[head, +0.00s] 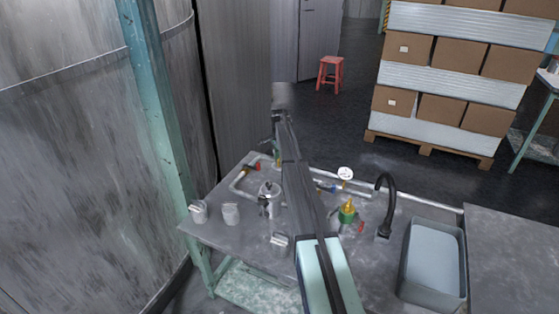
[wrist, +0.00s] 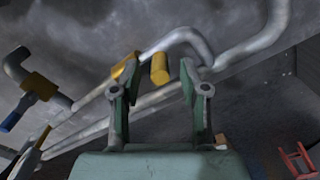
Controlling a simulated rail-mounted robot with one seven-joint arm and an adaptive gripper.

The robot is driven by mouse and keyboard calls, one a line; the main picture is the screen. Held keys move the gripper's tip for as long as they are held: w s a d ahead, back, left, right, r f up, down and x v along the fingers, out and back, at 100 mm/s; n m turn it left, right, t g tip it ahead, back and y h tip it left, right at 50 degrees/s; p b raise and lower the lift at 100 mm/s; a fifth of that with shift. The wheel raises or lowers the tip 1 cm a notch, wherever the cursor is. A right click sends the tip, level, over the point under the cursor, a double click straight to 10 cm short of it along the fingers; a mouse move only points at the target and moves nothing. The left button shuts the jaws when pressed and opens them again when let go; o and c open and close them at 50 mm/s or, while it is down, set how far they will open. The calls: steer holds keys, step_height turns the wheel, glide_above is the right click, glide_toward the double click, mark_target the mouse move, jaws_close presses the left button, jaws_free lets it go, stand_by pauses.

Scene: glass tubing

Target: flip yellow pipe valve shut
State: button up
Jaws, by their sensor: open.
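In the wrist view, a short yellow cylinder (wrist: 160,68), which looks like the yellow valve's handle, stands out from the grey pipe (wrist: 185,38). A yellow-orange valve body (wrist: 125,68) sits on the pipe to its left, partly behind a finger. My gripper (wrist: 159,76) is open, with one green finger on each side of the yellow cylinder. I cannot tell whether either finger touches it. In the head view, my arm covers most of this spot, and the gripper is mostly hidden.
A valve with a blue handle (wrist: 10,120) is at the left in the wrist view.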

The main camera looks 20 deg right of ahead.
steer(key=shift+f, duration=0.4)
jaws_close()
